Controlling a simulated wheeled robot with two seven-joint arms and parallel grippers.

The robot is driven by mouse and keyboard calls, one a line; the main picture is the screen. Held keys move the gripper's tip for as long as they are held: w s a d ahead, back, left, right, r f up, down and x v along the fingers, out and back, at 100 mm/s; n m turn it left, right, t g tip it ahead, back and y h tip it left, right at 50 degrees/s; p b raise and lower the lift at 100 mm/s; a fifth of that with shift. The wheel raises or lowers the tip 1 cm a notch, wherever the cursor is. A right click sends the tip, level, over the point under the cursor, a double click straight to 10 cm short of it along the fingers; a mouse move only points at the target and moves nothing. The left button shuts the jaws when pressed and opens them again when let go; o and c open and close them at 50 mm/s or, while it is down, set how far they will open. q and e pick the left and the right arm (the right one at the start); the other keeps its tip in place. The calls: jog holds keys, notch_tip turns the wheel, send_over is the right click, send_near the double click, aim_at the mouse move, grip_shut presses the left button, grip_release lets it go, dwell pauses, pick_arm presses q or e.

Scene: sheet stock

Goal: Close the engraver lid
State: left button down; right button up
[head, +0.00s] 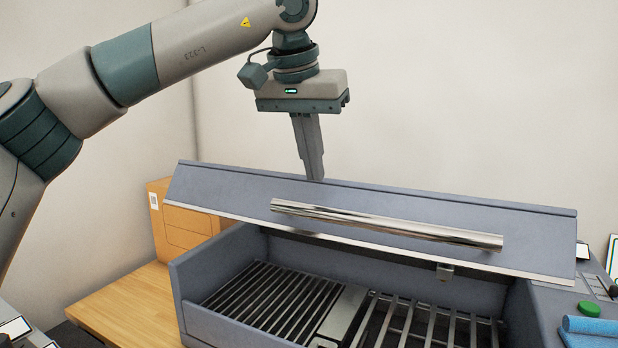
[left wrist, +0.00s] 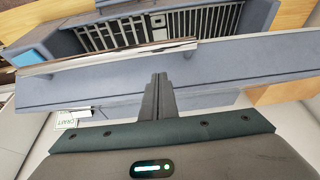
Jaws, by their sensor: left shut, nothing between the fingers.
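The engraver lid (head: 225,187) is grey-blue and stands raised and tilted over the open engraver body (head: 215,262), with slatted bed inside. A shiny bar handle (head: 385,224) runs along the lid's front face. My left gripper (head: 318,177) points down at the lid's upper back edge, its fingers together with nothing between them. Its tips overlap that edge in the head view; I cannot tell whether they touch it. In the left wrist view the shut fingers (left wrist: 159,84) reach over the lid (left wrist: 225,68). My right gripper is not in view.
The wall behind is bare, with free room above the lid.

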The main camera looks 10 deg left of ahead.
aim_at(309, 205)
pick_arm(q)
jog(key=shift+s+a+f, duration=0.1)
jog(key=shift+s+f, duration=0.15)
jog(key=shift+f, duration=0.2)
jog(key=shift+s+a+f, duration=0.2)
jog(key=shift+s+f, duration=0.3)
jog(key=shift+f, duration=0.35)
jog(key=shift+f+p, duration=0.2)
jog(key=shift+p, duration=0.1)
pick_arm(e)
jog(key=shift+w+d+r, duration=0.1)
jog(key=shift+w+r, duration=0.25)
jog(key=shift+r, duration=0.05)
pick_arm(q)
jog(key=shift+s+f, duration=0.1)
jog(key=shift+f, duration=0.05)
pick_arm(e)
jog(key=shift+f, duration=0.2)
